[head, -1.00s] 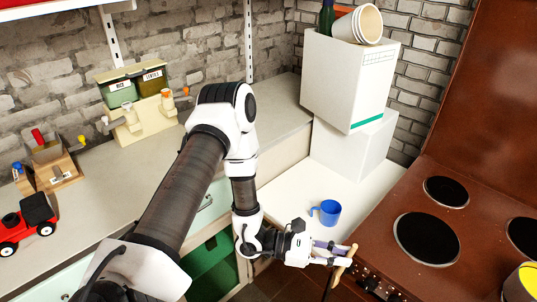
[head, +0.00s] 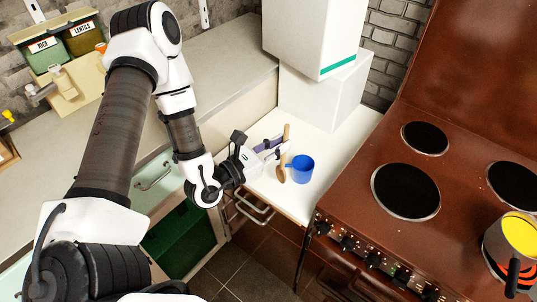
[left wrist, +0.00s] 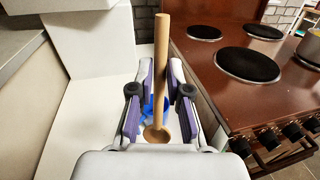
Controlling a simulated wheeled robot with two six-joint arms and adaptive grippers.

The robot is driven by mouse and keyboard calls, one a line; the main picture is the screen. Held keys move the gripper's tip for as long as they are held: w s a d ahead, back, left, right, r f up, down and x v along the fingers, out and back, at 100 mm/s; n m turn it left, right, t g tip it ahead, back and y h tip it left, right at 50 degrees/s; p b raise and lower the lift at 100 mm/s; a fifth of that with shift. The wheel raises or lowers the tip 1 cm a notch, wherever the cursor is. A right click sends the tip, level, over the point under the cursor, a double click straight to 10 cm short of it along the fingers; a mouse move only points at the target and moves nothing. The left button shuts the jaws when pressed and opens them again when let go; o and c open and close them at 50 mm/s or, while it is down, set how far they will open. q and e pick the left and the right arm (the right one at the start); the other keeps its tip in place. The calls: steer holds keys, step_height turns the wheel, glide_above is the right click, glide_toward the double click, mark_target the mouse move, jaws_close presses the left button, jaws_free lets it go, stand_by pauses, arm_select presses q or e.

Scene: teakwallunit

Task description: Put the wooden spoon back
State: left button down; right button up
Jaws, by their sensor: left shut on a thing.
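The wooden spoon (head: 282,174) is in my left gripper (head: 275,148), at the left side of the blue mug (head: 302,169) in the head view. Its handle points up and its bowl is down. In the left wrist view the spoon's handle (left wrist: 162,48) runs up between the purple-lined fingers, which are shut on it, and its bowl (left wrist: 157,134) is near the palm. The blue mug is mostly hidden behind the spoon there. I cannot tell whether the spoon touches the mug or the counter. My right gripper is not in view.
The mug stands on the white counter (head: 328,150), beside the brown stove (head: 350,215). White boxes (head: 318,105) stand behind it. A pot with yellow contents (head: 519,236) is on the stove at the right. Drawer handles (head: 250,208) stick out below the counter.

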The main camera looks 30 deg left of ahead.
arm_select(q)
steer(key=w+a+f+n+y+b, duration=0.1)
steer(key=w+a+f+y, duration=0.1)
steer(key=w+a, duration=0.4)
steer(key=w+a+f+n+t+y+b, duration=0.1)
steer(key=w+a+f+n+y, duration=0.1)
steer(key=w+a+f, duration=0.2)
steer(key=w+a, duration=0.2)
steer(key=shift+w+a+f+b, duration=0.3)
steer(key=shift+w+a, duration=0.1)
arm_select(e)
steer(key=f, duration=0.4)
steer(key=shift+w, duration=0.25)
